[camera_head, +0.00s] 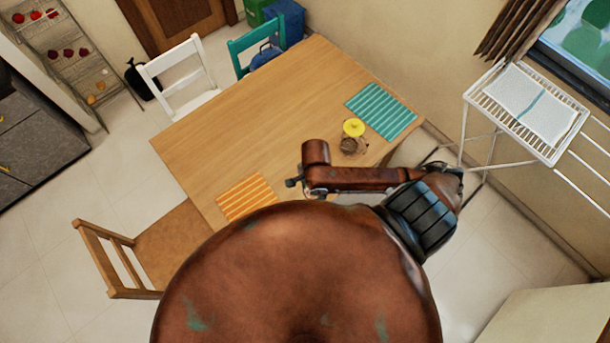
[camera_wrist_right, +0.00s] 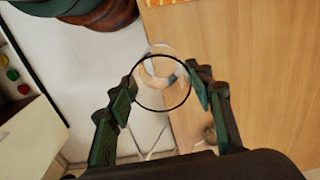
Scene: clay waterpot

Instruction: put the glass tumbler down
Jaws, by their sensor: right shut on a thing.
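The glass tumbler (camera_wrist_right: 162,86) is clear with a dark round rim. In the right wrist view I look down into it, and it sits between the two fingers of my right gripper (camera_wrist_right: 163,79), which are shut on it. Behind it are the wooden table (camera_wrist_right: 260,70) and the pale floor past the table's edge. I cannot tell how high the tumbler is above the table. In the head view my right arm reaches over the near right part of the table (camera_head: 262,105); the tumbler cannot be made out there. My left gripper is not in view.
A teal striped mat (camera_head: 381,111) lies at the table's right end, an orange striped mat (camera_head: 246,196) near its front edge. A yellow item (camera_head: 353,127) and a small brownish item (camera_head: 349,145) stand near my arm. The table's middle and left are clear. A wooden chair (camera_head: 165,245) stands in front.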

